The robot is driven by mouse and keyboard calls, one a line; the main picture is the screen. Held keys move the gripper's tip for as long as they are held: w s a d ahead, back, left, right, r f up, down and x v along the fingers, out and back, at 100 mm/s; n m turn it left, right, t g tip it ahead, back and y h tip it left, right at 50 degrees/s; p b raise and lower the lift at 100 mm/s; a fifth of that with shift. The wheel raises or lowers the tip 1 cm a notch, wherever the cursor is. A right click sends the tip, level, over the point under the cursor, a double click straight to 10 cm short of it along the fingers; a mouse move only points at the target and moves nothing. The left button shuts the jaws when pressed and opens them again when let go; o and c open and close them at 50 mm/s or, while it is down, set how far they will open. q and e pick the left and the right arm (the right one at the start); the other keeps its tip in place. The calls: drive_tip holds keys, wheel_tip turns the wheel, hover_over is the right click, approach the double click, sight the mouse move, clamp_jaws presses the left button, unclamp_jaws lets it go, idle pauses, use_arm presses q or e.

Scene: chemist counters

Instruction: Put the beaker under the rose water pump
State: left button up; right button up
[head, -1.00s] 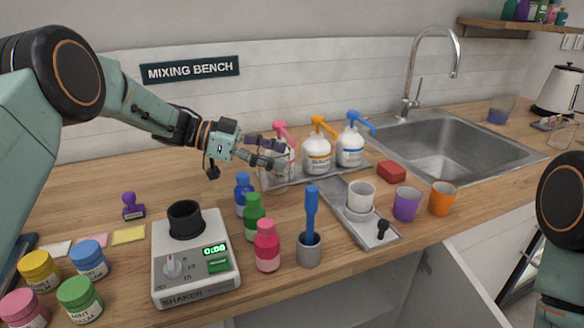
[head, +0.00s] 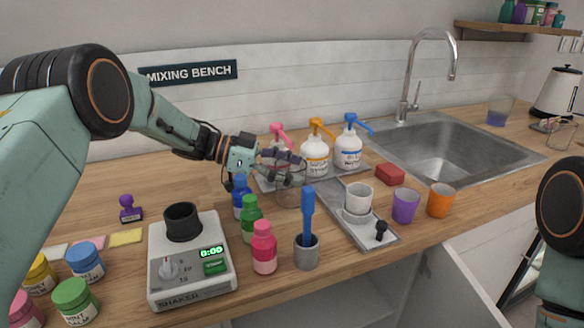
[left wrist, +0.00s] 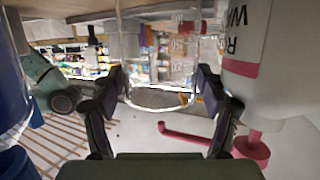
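The clear glass beaker (head: 290,192) is between the fingers of my left gripper (head: 287,164), near the front of the pump tray. In the left wrist view the beaker (left wrist: 165,48) appears inverted, with my left gripper's fingers (left wrist: 162,85) against both sides; the gripper is shut on it. The rose water pump (head: 279,134), with a pink head, stands behind the gripper; its bottle is largely hidden. In the left wrist view its white pink-striped bottle (left wrist: 262,65) is close on the right. My right gripper is out of view.
An orange-topped pump (head: 315,155) and blue-topped pump (head: 349,148) stand to the right. Blue (head: 241,200), green (head: 250,222) and pink (head: 264,250) bottles stand close in front. The shaker (head: 192,265) is at front left; the sink (head: 450,150) is right.

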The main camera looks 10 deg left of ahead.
use_arm(q)
drive_tip(key=shift+a, duration=0.15)
drive_tip(key=p+v, duration=0.1)
drive_tip(key=v, duration=1.1)
drive_tip(key=shift+p, duration=0.3)
drive_tip(key=shift+r, duration=0.15)
